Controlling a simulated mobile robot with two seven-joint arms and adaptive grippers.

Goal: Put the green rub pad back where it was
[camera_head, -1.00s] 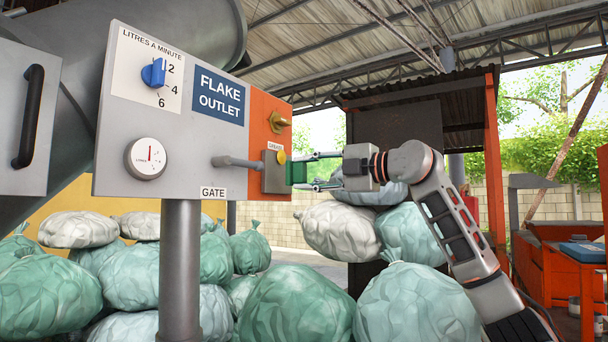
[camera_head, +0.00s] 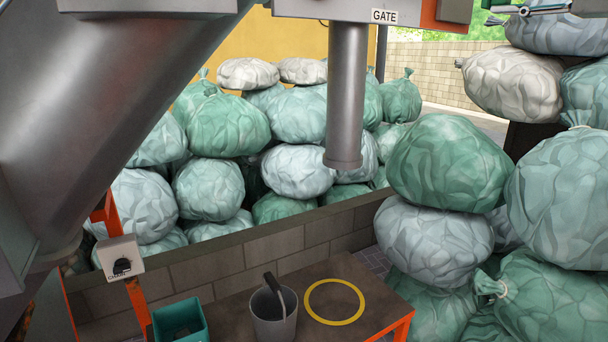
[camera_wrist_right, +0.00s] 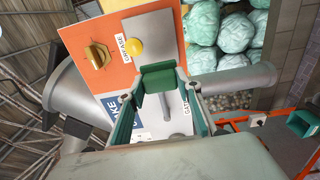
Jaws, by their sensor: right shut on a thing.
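The green rub pad (camera_wrist_right: 157,78) shows in the right wrist view as a dark green block. My right gripper (camera_wrist_right: 161,90) is shut on it, with a finger on each side. The pad is in front of the panel near a grey plate (camera_wrist_right: 158,34) with a yellow button; I cannot tell whether they touch. In the head view only part of my right gripper (camera_head: 515,9) shows, cut off at the top right edge. A teal open tray (camera_head: 181,322) stands at the bottom of the head view. My left gripper is not in view.
A brown bench (camera_head: 370,300) carries a grey bucket (camera_head: 264,327) with a handle standing in it and a yellow ring (camera_head: 333,319). A vertical grey pipe (camera_head: 346,100) hangs above. Plump sacks (camera_head: 450,165) are piled right and behind a block wall (camera_head: 290,245).

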